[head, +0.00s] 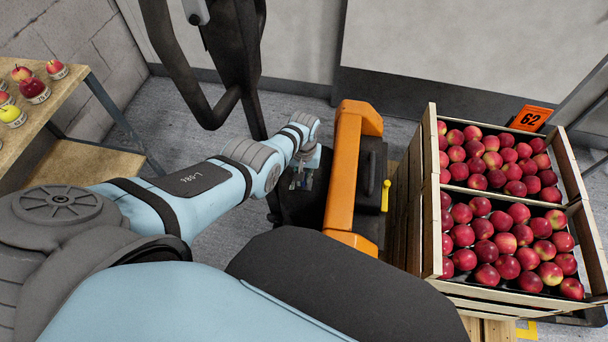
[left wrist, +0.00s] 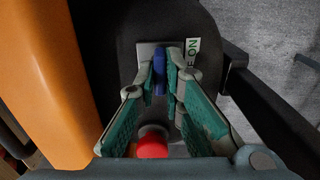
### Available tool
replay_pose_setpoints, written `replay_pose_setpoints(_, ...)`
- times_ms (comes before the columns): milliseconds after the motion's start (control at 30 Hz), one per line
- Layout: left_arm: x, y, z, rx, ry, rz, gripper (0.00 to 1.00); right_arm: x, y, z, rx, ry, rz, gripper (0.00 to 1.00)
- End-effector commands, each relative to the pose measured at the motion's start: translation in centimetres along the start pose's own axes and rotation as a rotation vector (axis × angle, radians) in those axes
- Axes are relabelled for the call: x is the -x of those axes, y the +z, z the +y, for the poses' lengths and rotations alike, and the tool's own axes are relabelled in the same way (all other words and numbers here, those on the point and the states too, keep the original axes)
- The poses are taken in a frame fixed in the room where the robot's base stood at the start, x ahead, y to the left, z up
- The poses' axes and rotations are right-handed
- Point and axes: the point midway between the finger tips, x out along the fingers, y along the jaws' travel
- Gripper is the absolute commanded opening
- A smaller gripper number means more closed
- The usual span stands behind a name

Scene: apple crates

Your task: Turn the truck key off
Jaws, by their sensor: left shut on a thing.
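The truck key (left wrist: 158,80) is a small blue piece standing on a grey plate (left wrist: 147,50) in the left wrist view. My left gripper (left wrist: 160,72), with green pads, is shut on the key, with its fingertips at the two sides of it. A label (left wrist: 192,50) beside the plate reads "ON"; more lettering on it is partly hidden by a finger. In the head view my left gripper (head: 302,180) is small, at the dark truck panel left of the orange guard (head: 345,170). My right gripper is not in view.
A red round button (left wrist: 152,145) sits below the key between the fingers. A yellow lever (head: 385,195) stands right of the guard. A shelf (head: 75,100) with apples is at left.

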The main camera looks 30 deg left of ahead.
Motion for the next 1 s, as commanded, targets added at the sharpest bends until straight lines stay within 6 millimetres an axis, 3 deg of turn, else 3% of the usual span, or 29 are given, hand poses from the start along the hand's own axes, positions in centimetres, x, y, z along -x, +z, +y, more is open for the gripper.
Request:
replay_pose_setpoints(533,0.04,-0.1,-0.06,0.027,-0.001,0.003,0.0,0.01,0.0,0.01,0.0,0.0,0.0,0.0)
replay_pose_setpoints(567,0.04,-0.1,-0.06,0.027,-0.001,0.003,0.14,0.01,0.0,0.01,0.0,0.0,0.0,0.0)
replay_pose_setpoints(667,0.03,-0.08,-0.05,0.026,-0.001,0.002,0.29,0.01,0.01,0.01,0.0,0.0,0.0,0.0)
replay_pose_setpoints(1000,0.14,-0.09,-0.01,0.025,0.0,0.002,0.29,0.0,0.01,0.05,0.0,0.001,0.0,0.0)
